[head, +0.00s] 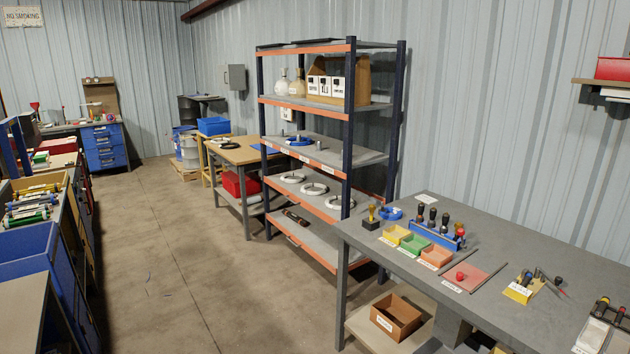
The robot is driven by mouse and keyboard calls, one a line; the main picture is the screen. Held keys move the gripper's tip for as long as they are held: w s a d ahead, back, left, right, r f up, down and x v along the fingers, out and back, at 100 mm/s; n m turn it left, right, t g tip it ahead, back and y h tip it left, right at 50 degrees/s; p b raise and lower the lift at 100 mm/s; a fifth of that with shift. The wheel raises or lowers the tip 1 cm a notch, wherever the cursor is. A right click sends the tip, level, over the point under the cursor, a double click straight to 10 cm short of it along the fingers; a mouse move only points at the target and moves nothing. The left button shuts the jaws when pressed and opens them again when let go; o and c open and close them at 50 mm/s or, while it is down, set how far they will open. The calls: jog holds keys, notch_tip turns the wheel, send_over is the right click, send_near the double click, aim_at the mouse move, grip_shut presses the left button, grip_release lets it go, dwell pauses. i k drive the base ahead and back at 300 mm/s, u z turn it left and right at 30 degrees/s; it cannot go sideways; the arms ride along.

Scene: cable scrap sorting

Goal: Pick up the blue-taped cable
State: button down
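Several short thick cable pieces (32,208) lie in a wooden-sided box (66,190) at the left edge. Their ends or bands are green, black, pale and blue, but they are too small to tell surely which one has blue tape. I cannot tell whether either is a taped cable. My gripper is not in view.
The shelf rack (350,117) stands mid-picture, with the grey workbench (420,283) at right holding small coloured trays and tools. Blue bins (30,243) line the left edge. A table (245,152) stands farther back. The concrete floor (165,255) between is clear apart from thin scraps.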

aim_at(529, 276)
jog(key=k, duration=1.3)
jog(key=z, duration=0.4)
jog(key=i, duration=0.55)
jog(key=z, duration=0.6)
jog(key=i, duration=1.55)
jog(key=u, duration=0.2)
